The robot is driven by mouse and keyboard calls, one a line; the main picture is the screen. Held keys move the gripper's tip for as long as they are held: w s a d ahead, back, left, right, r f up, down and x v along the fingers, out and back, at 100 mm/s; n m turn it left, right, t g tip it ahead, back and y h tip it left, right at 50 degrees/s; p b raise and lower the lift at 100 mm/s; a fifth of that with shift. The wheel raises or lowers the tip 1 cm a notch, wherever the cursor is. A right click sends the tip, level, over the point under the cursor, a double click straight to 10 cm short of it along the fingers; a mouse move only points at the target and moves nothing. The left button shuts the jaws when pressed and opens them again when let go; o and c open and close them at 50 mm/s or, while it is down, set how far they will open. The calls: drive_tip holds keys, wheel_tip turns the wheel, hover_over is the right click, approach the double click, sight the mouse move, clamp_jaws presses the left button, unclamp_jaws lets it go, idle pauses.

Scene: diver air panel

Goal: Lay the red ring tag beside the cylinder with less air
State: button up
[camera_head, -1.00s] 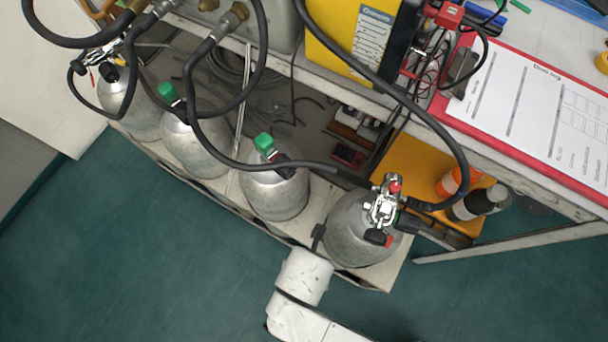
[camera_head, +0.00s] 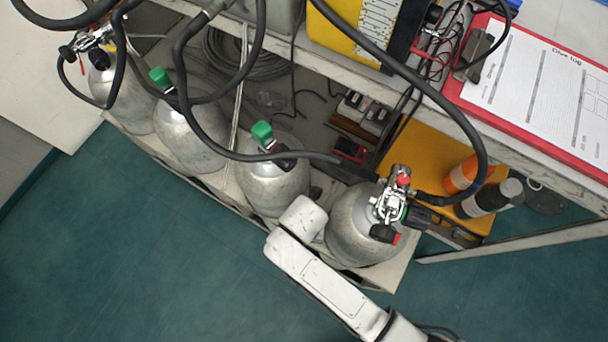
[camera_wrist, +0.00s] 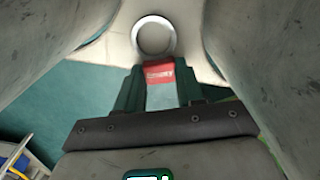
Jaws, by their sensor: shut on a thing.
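The red ring tag (camera_wrist: 159,72) is between my gripper's fingertips (camera_wrist: 160,80) in the wrist view, its metal ring (camera_wrist: 154,37) pointing away from the gripper over the pale base board. Whether the ring touches the board I cannot tell. Several grey cylinders stand in a row. The right one (camera_head: 355,225) and far left one (camera_head: 125,105) have metal regulators; the two middle ones (camera_head: 275,188) (camera_head: 190,140) have green caps. My gripper is hidden behind my arm in the head view, low between the right cylinder and the green-capped one beside it. No air reading is legible.
The base board (camera_head: 392,272) runs under the cylinders. Black hoses hang across them. Behind are a yellow case (camera_head: 345,35), a red clipboard (camera_head: 520,135), and orange and black bottles (camera_head: 488,198). Cylinder walls (camera_wrist: 40,50) close in on both sides of my gripper. Green floor in front is free.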

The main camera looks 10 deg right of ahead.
drive_tip(key=shift+f, duration=0.15)
drive_tip(key=o, duration=1)
wheel_tip(320, 180, up, 12)
drive_tip(key=p, duration=0.3)
drive_tip(key=shift+p, duration=0.35)
